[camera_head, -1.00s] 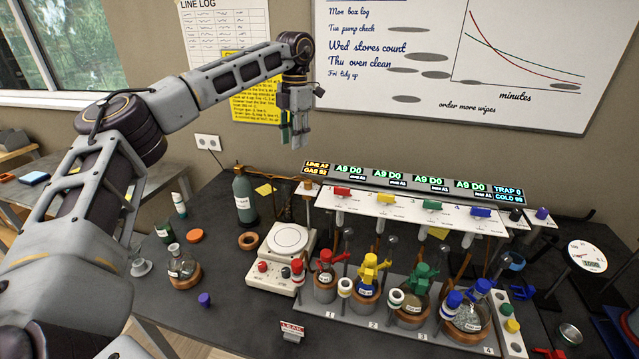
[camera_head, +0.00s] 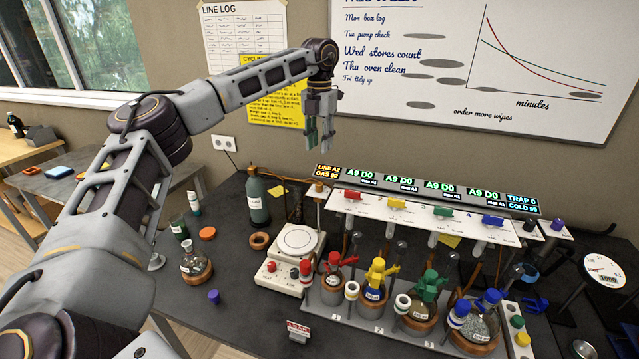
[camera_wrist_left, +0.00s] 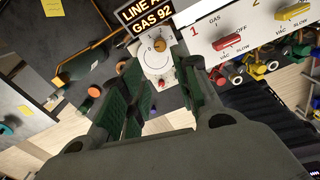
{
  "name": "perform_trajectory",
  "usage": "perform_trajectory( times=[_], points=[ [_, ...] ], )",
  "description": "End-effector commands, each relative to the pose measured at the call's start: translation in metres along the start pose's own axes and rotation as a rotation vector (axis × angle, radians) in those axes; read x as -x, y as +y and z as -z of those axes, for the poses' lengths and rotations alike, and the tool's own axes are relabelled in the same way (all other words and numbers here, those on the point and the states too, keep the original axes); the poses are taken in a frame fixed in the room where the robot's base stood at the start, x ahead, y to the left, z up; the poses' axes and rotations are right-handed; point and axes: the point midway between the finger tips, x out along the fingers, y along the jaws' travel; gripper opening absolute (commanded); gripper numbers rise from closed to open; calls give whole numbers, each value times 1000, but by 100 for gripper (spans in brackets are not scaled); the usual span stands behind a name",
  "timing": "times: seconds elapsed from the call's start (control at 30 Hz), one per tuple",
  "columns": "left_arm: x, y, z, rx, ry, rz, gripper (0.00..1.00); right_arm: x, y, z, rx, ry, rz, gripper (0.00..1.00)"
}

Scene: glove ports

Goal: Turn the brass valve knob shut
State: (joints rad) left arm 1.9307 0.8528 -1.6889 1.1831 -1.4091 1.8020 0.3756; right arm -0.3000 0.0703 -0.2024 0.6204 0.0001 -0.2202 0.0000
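A small brass-coloured knob (camera_wrist_left: 160,45) shows in the left wrist view, below the LINE/GAS display and in front of a white surface. In the head view, a small brass-coloured top (camera_head: 319,184) on a post at the left end of the white valve panel (camera_head: 345,207) seems to be the same knob. I cannot read its turn position. My left gripper (camera_head: 318,138) hangs above and behind the panel's left end, apart from the knob. Its green-padded fingers are spread and empty; in the wrist view (camera_wrist_left: 160,80) the knob appears beyond the gap. My right gripper is out of view.
The lit display strip (camera_head: 430,187) runs behind the panel. A white stirrer plate (camera_head: 298,240) and a green gas bottle (camera_head: 257,198) stand to the left. Several flasks with coloured clamps fill the rack (camera_head: 345,318) in front.

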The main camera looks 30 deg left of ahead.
Motion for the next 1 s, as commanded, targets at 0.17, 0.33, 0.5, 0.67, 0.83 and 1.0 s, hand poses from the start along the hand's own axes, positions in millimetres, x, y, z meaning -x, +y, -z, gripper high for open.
perform_trajectory(
  times=[0.17, 0.33, 0.5, 0.67, 0.83, 1.0],
  points=[
    [0, 0, 0, 12, 0, 0, 31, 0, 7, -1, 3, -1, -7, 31],
    [0, 0, 0, 11, 0, 0, 31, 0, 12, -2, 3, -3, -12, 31],
    [-3, 0, 0, 10, 0, 0, 31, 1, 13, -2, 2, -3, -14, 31],
    [-12, 0, 0, 10, 1, -1, 31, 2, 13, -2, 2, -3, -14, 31],
    [-30, 0, 1, 9, 3, 0, 31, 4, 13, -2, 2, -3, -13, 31],
    [-52, 0, 0, 9, 2, 0, 31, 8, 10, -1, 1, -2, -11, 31]
  ],
)
